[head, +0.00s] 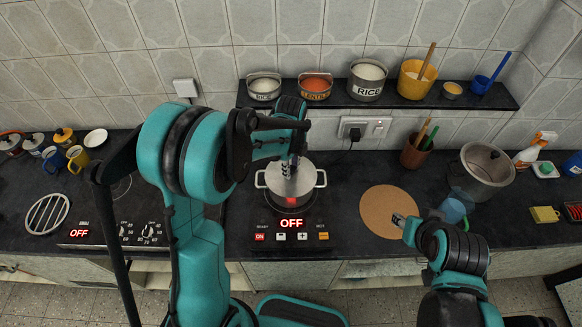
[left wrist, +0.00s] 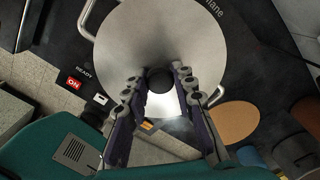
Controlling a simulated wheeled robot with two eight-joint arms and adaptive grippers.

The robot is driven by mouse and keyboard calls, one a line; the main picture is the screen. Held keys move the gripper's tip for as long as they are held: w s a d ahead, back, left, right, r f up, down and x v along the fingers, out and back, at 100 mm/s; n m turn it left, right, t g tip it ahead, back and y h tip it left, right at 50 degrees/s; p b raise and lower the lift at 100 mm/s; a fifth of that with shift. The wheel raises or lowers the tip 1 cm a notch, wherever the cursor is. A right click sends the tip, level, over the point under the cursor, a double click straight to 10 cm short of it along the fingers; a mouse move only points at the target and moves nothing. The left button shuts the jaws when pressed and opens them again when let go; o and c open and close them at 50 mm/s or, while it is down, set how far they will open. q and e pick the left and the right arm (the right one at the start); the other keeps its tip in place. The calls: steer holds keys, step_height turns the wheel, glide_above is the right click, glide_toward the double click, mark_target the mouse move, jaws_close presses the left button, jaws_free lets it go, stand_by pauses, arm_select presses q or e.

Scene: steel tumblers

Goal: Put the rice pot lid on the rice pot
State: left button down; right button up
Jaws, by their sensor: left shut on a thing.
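The rice pot (head: 309,200), a steel pot with two side handles, stands on the induction hob. The round steel lid (head: 283,184) is over its mouth and hides the inside; I cannot tell if it touches the rim all round. My left gripper (head: 293,166) comes down from above, shut on the lid's dark knob. In the left wrist view the lid (left wrist: 140,35) lies under the two fingers (left wrist: 158,88), with the knob between their tips and pot handles at its edge. My right gripper (head: 399,219) is over the cork mat; its opening is unclear.
The hob (head: 290,238) reads OFF. A round cork mat (head: 380,203) lies to its right. A large steel pot (head: 485,172) and a blue cup (head: 453,210) stand farther right. A shelf (head: 330,102) behind holds several rice and lentil containers. An outlet with a plug is on the wall.

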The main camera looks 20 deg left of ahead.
arm_select(q)
steer(key=c, duration=1.2)
jaws_free()
steer(key=shift+o, duration=0.2)
step_height(320, 180, up, 12)
steer(key=s+a+f+n+t+b, duration=0.1)
steer(key=s+f+n+t+b, duration=0.2)
steer(key=s+n, duration=0.5)
steer(key=s+a+f+n+t+b, duration=0.1)
steer(key=s+f+n+t+b, duration=0.3)
steer(key=s+n, duration=0.5)
steer(key=n+b, duration=0.2)
steer(key=n, duration=0.3)
steer(key=shift+a+f, duration=0.15)
steer(key=shift+a, duration=0.25)
